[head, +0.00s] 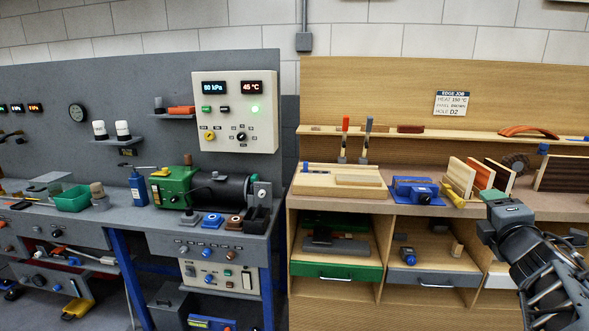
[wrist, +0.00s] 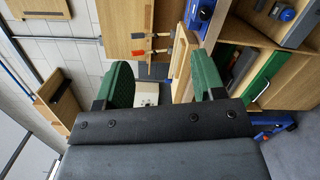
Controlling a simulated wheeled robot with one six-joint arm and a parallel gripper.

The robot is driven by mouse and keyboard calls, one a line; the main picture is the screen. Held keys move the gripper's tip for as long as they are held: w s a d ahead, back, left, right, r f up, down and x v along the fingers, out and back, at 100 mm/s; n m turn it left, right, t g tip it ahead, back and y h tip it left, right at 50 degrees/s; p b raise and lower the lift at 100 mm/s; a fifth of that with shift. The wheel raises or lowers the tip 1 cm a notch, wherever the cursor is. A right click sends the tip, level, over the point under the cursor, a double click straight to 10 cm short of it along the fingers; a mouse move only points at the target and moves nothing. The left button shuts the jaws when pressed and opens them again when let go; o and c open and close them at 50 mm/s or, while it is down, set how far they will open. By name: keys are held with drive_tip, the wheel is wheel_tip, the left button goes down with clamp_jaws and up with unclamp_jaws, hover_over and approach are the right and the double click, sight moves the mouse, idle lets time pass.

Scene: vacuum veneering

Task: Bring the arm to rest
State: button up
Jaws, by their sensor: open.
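My arm (head: 545,262) is at the lower right in the head view, bent and raised in front of the right bench. My gripper (head: 503,212) is at its upper end, level with the bench top. In the wrist view my gripper (wrist: 163,80) shows two green fingers spread wide apart with nothing between them. Past the fingers lie a wooden board and a red and a dark-handled tool. Whether the arm is moving cannot be told from one moment.
The wooden bench holds a blue device (head: 414,190), upright boards (head: 480,176) and a wooden block set (head: 340,182). A green drawer (head: 336,271) and a grey drawer (head: 433,277) sit below. The left grey bench carries a green and black pump (head: 222,190) under a control panel (head: 236,112).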

drive_tip(key=s+a+f+m+g+y+p, duration=0.1)
drive_tip(key=s+a+m+g+p, duration=0.3)
drive_tip(key=a+m+p, duration=0.2)
drive_tip(key=s+a+f+m+g+y+p, duration=0.1)
drive_tip(key=s+a+m+g+p, duration=0.3)
drive_tip(key=a, duration=0.6)
drive_tip(key=s+a+f+m+g+y+p, duration=0.1)
drive_tip(key=s+a+m+g+y+p, duration=0.2)
drive_tip(key=a+m+p, duration=0.4)
drive_tip(key=s+a+g+p, duration=0.1)
drive_tip(key=g, duration=0.1)
drive_tip(key=shift+s+f+m+g+p, duration=0.15)
drive_tip(key=shift+s+m+g+p, duration=0.2)
drive_tip(key=shift+m+g, duration=0.05)
